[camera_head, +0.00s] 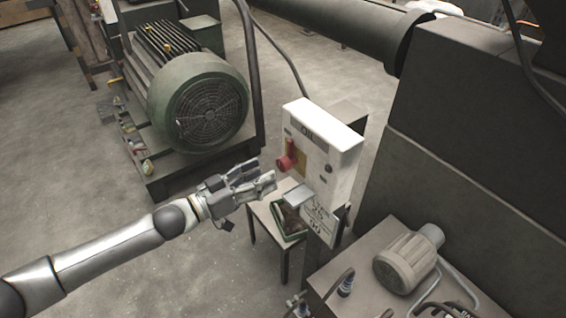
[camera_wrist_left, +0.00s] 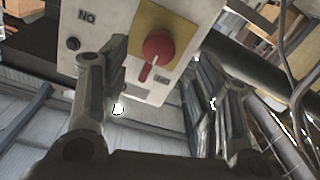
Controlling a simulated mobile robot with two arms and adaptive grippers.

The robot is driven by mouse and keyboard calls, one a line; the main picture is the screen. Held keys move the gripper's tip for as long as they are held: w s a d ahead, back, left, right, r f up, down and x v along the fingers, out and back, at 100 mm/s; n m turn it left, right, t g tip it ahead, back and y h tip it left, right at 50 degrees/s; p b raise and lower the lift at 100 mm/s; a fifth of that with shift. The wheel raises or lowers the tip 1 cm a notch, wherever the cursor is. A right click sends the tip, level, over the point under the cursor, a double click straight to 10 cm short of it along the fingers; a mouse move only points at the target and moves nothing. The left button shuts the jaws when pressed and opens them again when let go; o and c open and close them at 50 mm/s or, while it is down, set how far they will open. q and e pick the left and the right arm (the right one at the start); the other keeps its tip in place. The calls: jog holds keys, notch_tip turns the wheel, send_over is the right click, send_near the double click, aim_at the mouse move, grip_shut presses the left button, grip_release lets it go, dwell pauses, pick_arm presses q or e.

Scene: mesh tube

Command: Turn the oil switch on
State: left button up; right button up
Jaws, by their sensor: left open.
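The oil switch box (camera_head: 319,155) is a white upright box marked "OIL" in the middle of the head view. A red rotary knob (camera_head: 286,160) on a yellow plate sits on its front. My left gripper (camera_head: 268,184) is just left of and a little below the knob, apart from it. In the left wrist view the red knob (camera_wrist_left: 158,46) shows ahead between the fingers of my left gripper (camera_wrist_left: 165,95), with its handle pointing downward in that picture. The fingers are spread and empty. My right gripper is not in view.
A green motor (camera_head: 200,98) stands on the floor behind my left gripper. A small table (camera_head: 262,216) with a green tray (camera_head: 282,232) is below the box. A dark machine body (camera_head: 450,150) and a small pump motor (camera_head: 408,260) are at the right.

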aim_at(279, 167)
pick_arm(q)
jog(key=x, duration=0.5)
jog(key=shift+w+d+p, duration=0.15)
jog(key=shift+d+p, duration=0.15)
jog(key=shift+p, duration=0.1)
jog(key=shift+w+d, duration=0.4)
jog(key=shift+d, duration=0.15)
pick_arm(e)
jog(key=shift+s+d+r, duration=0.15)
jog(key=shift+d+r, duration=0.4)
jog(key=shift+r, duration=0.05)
pick_arm(q)
jog(key=c, duration=1)
jog(key=shift+c, duration=0.2)
